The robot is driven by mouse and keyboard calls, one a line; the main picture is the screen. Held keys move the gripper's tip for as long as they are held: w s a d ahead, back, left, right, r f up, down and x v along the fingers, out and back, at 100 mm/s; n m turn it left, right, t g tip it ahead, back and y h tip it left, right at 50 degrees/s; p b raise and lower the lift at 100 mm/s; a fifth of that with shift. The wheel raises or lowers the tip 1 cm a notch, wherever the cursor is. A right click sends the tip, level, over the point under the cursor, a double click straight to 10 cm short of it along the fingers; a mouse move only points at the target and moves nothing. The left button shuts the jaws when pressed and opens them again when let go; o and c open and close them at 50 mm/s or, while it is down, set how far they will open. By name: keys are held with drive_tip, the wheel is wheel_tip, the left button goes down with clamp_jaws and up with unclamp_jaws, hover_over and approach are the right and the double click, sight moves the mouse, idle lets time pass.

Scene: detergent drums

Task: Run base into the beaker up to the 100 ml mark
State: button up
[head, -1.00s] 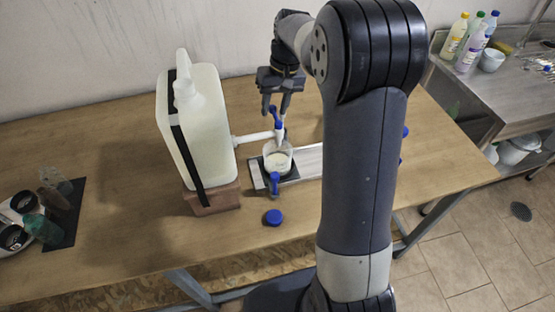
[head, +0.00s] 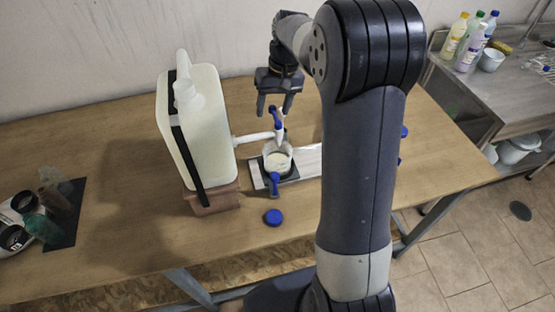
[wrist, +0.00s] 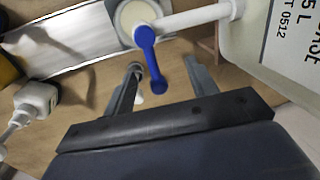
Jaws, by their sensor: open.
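A white jerrycan-like drum (head: 207,125) lies on a brown block with a black strap around it. A white tap spout (head: 255,137) runs from it to the right, with a blue tap lever (head: 277,119) at its end. The beaker (head: 277,158) stands under the spout and holds pale content; its mark cannot be read. My gripper (head: 273,112) is open above the lever, fingers apart and empty. In the wrist view the blue lever (wrist: 152,65) lies just beyond my open fingertips (wrist: 163,68), apart from them.
A blue cap (head: 273,217) lies on the table in front. A dark mat (head: 64,215) with several small vessels is at the left. A metal plate (head: 308,158) lies under the beaker area. A side counter with bottles (head: 468,45) stands at the right.

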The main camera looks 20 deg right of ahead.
drive_tip(key=shift+r, duration=0.1)
drive_tip(key=shift+d+r+p, duration=0.15)
drive_tip(key=shift+r+p, duration=0.85)
drive_tip(key=shift+r, duration=0.1)
drive_tip(key=shift+d+r+p, duration=0.15)
drive_tip(key=shift+r+p, duration=0.8)
drive_tip(key=shift+r, duration=0.1)
wheel_tip(320, 180, up, 10)
drive_tip(key=d+b, duration=0.1)
drive_tip(key=d, duration=0.1)
drive_tip(key=shift+w+r, duration=0.15)
drive_tip(key=shift+r, duration=0.1)
drive_tip(key=shift+f, duration=0.1)
drive_tip(key=f, duration=0.4)
drive_tip(key=a+f, duration=0.1)
drive_tip(key=f, duration=0.3)
drive_tip(key=a+f, duration=0.1)
drive_tip(key=f, duration=0.3)
drive_tip(key=shift+a, duration=0.1)
drive_tip(key=shift+a+f+b, duration=0.1)
drive_tip(key=shift+f+b, duration=0.55)
drive_tip(key=shift+b, duration=0.15)
